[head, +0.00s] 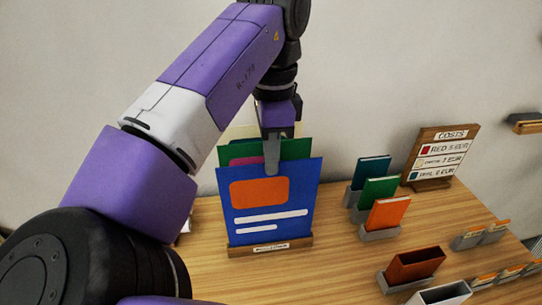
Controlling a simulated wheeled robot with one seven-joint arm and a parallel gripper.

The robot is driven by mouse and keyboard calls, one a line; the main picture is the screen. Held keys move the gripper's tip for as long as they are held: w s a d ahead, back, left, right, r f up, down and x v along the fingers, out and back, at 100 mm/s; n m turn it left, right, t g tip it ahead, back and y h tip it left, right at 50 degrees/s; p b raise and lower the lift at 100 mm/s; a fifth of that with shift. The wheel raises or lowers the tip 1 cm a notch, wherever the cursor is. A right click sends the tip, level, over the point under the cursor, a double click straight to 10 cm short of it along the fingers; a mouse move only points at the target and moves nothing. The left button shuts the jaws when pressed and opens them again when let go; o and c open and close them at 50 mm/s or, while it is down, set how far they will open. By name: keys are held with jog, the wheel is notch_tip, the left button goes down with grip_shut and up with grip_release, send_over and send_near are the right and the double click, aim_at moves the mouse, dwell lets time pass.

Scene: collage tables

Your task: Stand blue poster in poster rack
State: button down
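The blue poster (291,225), with an orange block and white stripes, stands upright at the front of the wooden poster rack (298,243). Its bottom edge meets the rack behind the labelled front strip; how deep it sits is hidden. My gripper (272,158) is at the poster's top edge, pointing down. One grey finger shows in front of the poster; the other is hidden, so I cannot tell whether they grip it.
Teal (373,170), green (379,190) and orange (388,211) books stand in grey holders to the right. A price sign (441,155) is behind them. A brown box-like item (415,264) and small card holders (468,240) are nearer. Bare wood lies right of the rack.

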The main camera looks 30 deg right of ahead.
jog(key=c, duration=1.6)
grip_release()
jog(key=shift+r, duration=0.1)
notch_tip(320, 180, up, 8)
jog(key=shift+d+f, duration=0.1)
jog(key=shift+f, duration=0.1)
